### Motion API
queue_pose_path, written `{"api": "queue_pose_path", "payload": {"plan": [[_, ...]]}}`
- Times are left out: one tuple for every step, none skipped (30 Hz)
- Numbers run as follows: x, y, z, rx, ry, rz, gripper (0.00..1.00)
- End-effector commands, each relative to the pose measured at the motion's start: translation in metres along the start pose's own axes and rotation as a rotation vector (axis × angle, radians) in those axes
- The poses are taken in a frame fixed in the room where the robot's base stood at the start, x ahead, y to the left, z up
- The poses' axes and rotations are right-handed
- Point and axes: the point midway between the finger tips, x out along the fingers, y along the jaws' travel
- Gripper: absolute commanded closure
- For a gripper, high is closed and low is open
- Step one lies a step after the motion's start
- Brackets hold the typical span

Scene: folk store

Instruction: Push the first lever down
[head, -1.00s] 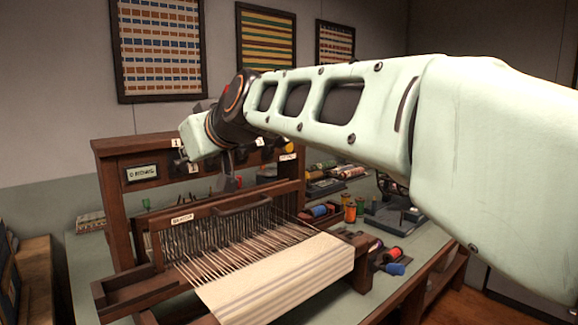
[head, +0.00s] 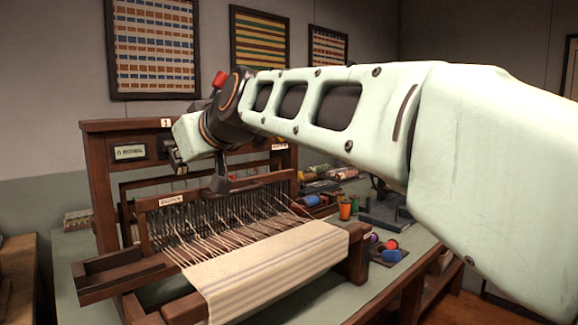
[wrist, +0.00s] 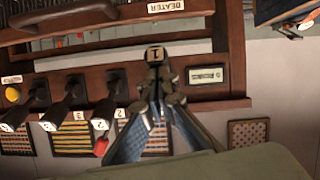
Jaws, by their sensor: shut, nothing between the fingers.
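The first lever's tag "1" (wrist: 155,54) shows at my fingertips in the wrist view, where the scene is upside down. It sits closer to the beater than the tags of the other levers, so this lever looks lower than they do. My gripper (wrist: 154,78) is shut over the lever and hides most of its shaft. Contact is not clear. In the head view my gripper (head: 176,158) is in front of the loom's upright panel. The wooden loom (head: 102,215) carries a "1" plate (head: 166,123) on its top beam.
The black second (wrist: 108,82), third (wrist: 70,86) and fourth (wrist: 36,92) levers stand beside my gripper. The beater (head: 228,192) and striped cloth (head: 265,265) lie below it. Thread spools (head: 390,245) stand at the right. Framed textiles (head: 153,45) hang behind.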

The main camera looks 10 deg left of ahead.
Motion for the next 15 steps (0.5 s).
{"api": "queue_pose_path", "payload": {"plan": [[0.0,-0.002,0.003,-0.002,0.002,0.0,1.0],[0.001,-0.002,0.004,-0.001,0.002,0.0,1.0],[0.002,-0.002,0.005,-0.001,0.001,0.0,1.0],[0.002,-0.002,0.006,-0.001,0.001,-0.001,1.0],[0.002,-0.002,0.007,-0.001,0.0,-0.001,1.0],[0.003,-0.002,0.008,-0.001,-0.001,-0.001,1.0],[0.003,-0.002,0.009,0.0,-0.002,-0.002,1.0],[0.004,-0.003,0.009,0.0,-0.003,-0.002,1.0],[0.004,-0.003,0.011,0.0,-0.005,-0.003,1.0],[0.005,-0.003,0.011,0.0,-0.006,-0.003,1.0],[0.005,-0.003,0.012,0.0,-0.007,-0.003,1.0],[0.005,-0.003,0.013,0.001,-0.008,-0.004,1.0],[0.005,-0.003,0.013,0.001,-0.009,-0.004,1.0],[0.006,-0.003,0.014,0.001,-0.01,-0.005,1.0],[0.006,-0.003,0.014,0.001,-0.012,-0.005,1.0]]}}
